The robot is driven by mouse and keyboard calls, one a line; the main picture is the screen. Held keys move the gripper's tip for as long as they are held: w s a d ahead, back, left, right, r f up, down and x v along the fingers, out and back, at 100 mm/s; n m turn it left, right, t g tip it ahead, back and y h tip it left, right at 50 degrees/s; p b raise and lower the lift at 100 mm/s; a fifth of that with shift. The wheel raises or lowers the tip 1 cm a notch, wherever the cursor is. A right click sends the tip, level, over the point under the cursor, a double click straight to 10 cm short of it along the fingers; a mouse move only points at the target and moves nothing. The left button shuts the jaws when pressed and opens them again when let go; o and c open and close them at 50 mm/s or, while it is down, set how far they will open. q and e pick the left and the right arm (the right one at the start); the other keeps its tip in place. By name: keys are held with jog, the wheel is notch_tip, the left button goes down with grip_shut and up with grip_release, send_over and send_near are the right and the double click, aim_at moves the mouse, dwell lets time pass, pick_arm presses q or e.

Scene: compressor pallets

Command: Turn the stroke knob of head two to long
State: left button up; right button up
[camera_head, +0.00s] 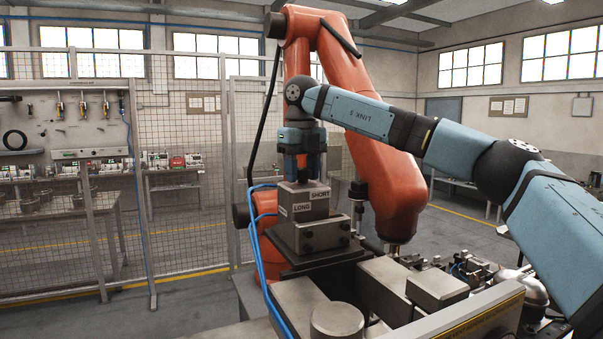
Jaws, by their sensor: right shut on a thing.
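A grey metal head (312,235) stands on a dark plate near the middle of the view. The block on top of it has labels (310,203) reading LONG on the left face and SHORT on the right. My right gripper (302,176) comes down from above onto this block, at the end of my blue arm. It is shut on the stroke knob, which the fingers mostly hide. I cannot read which way the knob points, and no head number is legible. My left gripper is not in view.
An orange robot arm (395,190) stands close behind my right arm. Blue hoses (258,250) run down the head's left side. Metal blocks and a round steel cylinder (337,322) fill the front. A mesh fence (190,210) stands at the left.

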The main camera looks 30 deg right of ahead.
jog(key=m, duration=0.5)
jog(key=shift+d+f+m+b, duration=0.1)
jog(key=shift+m+b, duration=0.2)
jog(key=shift+b, duration=0.05)
jog(key=m, duration=0.4)
jog(key=shift+b, duration=0.3)
jog(key=m, duration=0.5)
jog(key=shift+s+d+b, duration=0.1)
jog(key=shift+b, duration=0.25)
jog(key=shift+s+m, duration=0.1)
jog(key=shift+m, duration=1.9)
jog(key=o, duration=0.9)
